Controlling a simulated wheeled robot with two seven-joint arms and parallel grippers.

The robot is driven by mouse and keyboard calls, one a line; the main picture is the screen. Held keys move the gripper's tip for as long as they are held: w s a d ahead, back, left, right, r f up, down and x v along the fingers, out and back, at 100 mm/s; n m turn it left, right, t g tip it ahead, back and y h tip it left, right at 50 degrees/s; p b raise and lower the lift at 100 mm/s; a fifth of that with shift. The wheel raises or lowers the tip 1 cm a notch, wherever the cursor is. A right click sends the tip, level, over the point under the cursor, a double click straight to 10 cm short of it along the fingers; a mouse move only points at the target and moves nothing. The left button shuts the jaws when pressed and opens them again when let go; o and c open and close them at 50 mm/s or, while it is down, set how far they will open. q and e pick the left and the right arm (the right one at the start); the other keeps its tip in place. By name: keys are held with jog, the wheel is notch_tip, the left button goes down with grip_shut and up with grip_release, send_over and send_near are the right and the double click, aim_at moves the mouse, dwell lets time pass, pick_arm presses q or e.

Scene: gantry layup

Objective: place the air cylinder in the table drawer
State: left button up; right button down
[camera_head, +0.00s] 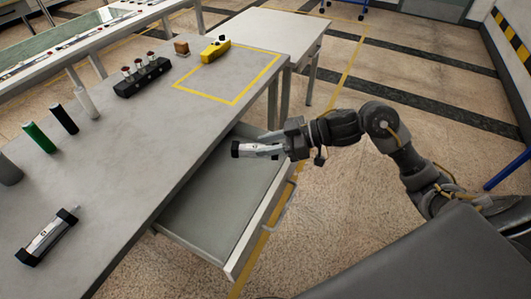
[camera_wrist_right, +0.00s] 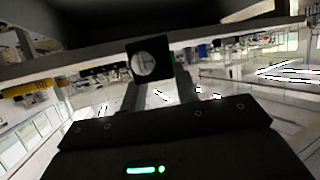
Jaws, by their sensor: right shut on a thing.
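An air cylinder (camera_head: 257,150), silver with black end caps, is held by my right gripper (camera_head: 285,148) over the open table drawer (camera_head: 205,215). The cylinder lies roughly level and points left; how high it is above the drawer floor I cannot tell. In the right wrist view the square black end of the cylinder (camera_wrist_right: 150,60) shows beyond the gripper body. The drawer is pulled out from the grey table, and its visible floor is bare. A second, similar cylinder (camera_head: 47,235) lies on the tabletop at the lower left. My left gripper is not in view.
The grey table (camera_head: 145,155) carries a green bottle (camera_head: 38,137), other upright cylinders, a black holder (camera_head: 142,77) and a yellow tool (camera_head: 215,50) by a yellow-outlined square. The tabletop edge runs along the drawer's left side. Open floor lies right of the drawer.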

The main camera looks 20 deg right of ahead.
jog(key=f, duration=0.3)
jog(key=shift+w+a+f+b, duration=0.15)
jog(key=shift+w+a+b, duration=0.05)
jog(key=shift+w+b, duration=0.15)
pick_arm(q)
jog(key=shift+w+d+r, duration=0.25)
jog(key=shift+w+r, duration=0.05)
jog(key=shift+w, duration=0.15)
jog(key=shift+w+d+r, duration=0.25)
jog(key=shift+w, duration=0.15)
pick_arm(e)
jog(key=shift+f, duration=0.3)
jog(key=shift+f, duration=0.6)
jog(key=c, duration=1.1)
grip_release()
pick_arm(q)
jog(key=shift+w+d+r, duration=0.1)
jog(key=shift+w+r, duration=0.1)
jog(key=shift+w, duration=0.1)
pick_arm(e)
jog(key=shift+o, duration=0.2)
